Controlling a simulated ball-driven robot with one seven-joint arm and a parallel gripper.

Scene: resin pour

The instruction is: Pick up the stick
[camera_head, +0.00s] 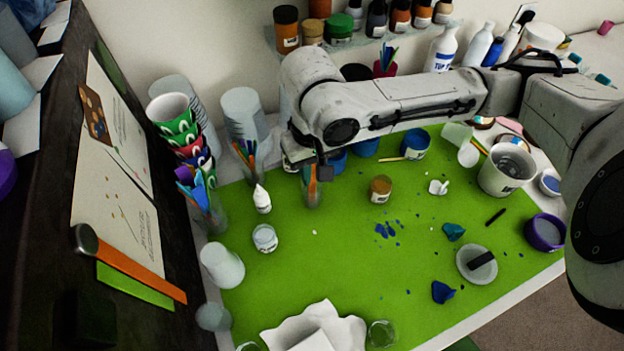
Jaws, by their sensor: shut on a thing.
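My gripper (323,172) points down at the middle of the table, at the end of my pale arm. It is shut on a stick; its fingertips are small and dark, so the exact grip point is hard to see. An orange stick (312,180) and a bluish one stand in a clear cup (313,203) right at the gripper. I cannot tell which of these sticks is between the fingers, nor whether it is clear of the cup.
A white dropper bottle (262,199) and a small clear cup (265,238) stand left of the gripper. More sticks fill a cup (208,210) farther left. An amber jar (380,190) stands to the right. The green mat (330,270) is largely free in front.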

